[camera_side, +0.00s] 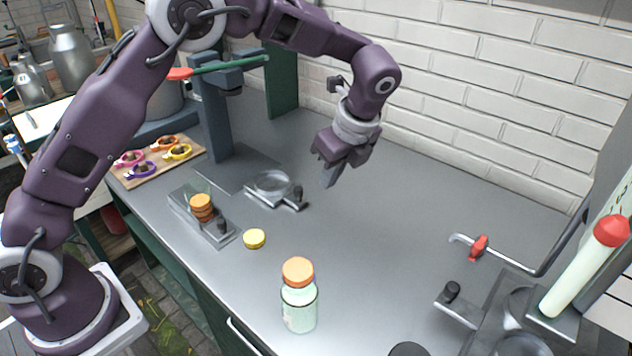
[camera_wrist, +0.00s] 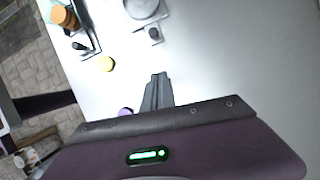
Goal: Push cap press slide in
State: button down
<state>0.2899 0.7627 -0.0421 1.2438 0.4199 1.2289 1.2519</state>
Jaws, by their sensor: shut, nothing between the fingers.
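The cap press is a blue-grey column (camera_side: 213,120) with a green lever (camera_side: 225,66) ending in a red grip. Its slide, a metal plate with a round cup (camera_side: 272,184) and a black knob (camera_side: 298,192), sits out in front of the press base, to the right of the column. The cup (camera_wrist: 142,7) and knob (camera_wrist: 154,33) also show at the top of the wrist view. My gripper (camera_side: 328,178) is shut and empty, pointing down above the counter to the right of the slide, apart from it. Its fingertips (camera_wrist: 158,78) show together in the wrist view.
A rack (camera_side: 182,200) holds stacked orange caps (camera_side: 201,207). A yellow cap (camera_side: 254,239) lies loose on the counter. A jar with an orange lid (camera_side: 298,272) stands at the front. A machine with a red-tipped lever (camera_side: 611,231) is at right. The counter between is clear.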

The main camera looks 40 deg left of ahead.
send_near(302, 203)
jog(key=f, duration=0.1)
jog(key=d+f, duration=0.1)
jog(key=f, duration=0.1)
jog(key=d+f, duration=0.1)
jog(key=shift+s+f, duration=0.25)
jog(key=a, duration=0.2)
jog(key=shift+w+a+r, duration=0.15)
jog(key=shift+w+a, duration=0.1)
jog(key=shift+a, duration=0.05)
jog(key=shift+w+a, duration=0.1)
jog(key=shift+a, duration=0.45)
